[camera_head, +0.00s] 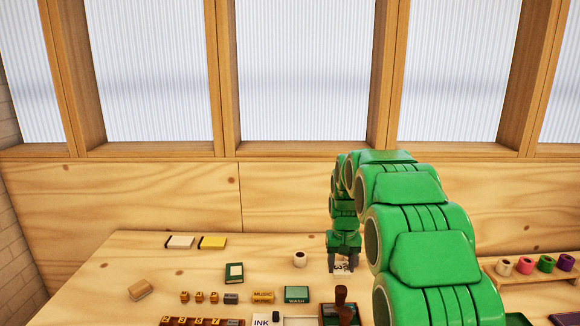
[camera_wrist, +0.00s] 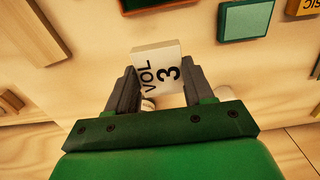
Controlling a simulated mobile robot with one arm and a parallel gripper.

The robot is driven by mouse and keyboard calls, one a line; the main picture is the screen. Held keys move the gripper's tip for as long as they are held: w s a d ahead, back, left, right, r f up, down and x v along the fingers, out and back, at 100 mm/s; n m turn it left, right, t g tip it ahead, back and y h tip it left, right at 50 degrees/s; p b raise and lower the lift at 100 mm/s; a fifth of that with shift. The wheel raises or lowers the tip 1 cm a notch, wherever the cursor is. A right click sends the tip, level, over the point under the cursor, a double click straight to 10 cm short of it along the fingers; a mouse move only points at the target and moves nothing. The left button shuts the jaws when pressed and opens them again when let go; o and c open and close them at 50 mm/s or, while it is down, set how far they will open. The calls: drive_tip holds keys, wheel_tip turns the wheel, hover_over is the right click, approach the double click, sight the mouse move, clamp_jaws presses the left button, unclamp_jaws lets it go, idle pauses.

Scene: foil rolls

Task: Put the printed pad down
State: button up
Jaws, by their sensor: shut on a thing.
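The printed pad (camera_wrist: 162,66) is a small pale block marked "VOL 3" in black. My gripper (camera_wrist: 158,88) is shut on it, one dark finger on each side in the wrist view. In the head view my gripper (camera_head: 343,264) is low over the wooden table, with the printed pad (camera_head: 341,269) between its fingertips. I cannot tell whether the pad touches the table top. Part of the pad's sides is hidden by the fingers.
A cream roll (camera_head: 300,259) stands just left of my gripper. A rack of coloured rolls (camera_head: 525,265) is at right. The table's back left has free room.

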idle(0.3)
drive_tip(key=s+a+r, duration=0.3)
drive_tip(key=s+a, duration=0.3)
drive_tip(key=a, duration=0.3)
drive_tip(key=s+a+r, duration=0.2)
drive_tip(key=s+a, duration=0.4)
drive_tip(key=a, duration=0.3)
approach(269, 289)
drive_tip(key=shift+s+d+f, duration=0.3)
drive_tip(key=shift+s+f, duration=0.4)
drive_tip(key=shift+s, duration=0.1)
drive_tip(key=shift+w+a+f, duration=0.15)
drive_tip(key=shift+w+f, duration=0.3)
drive_tip(key=shift+f, duration=0.05)
drive_tip(key=shift+w+a+f, duration=0.1)
drive_tip(key=shift+w+f, duration=0.25)
drive_tip(key=shift+f, duration=1.7)
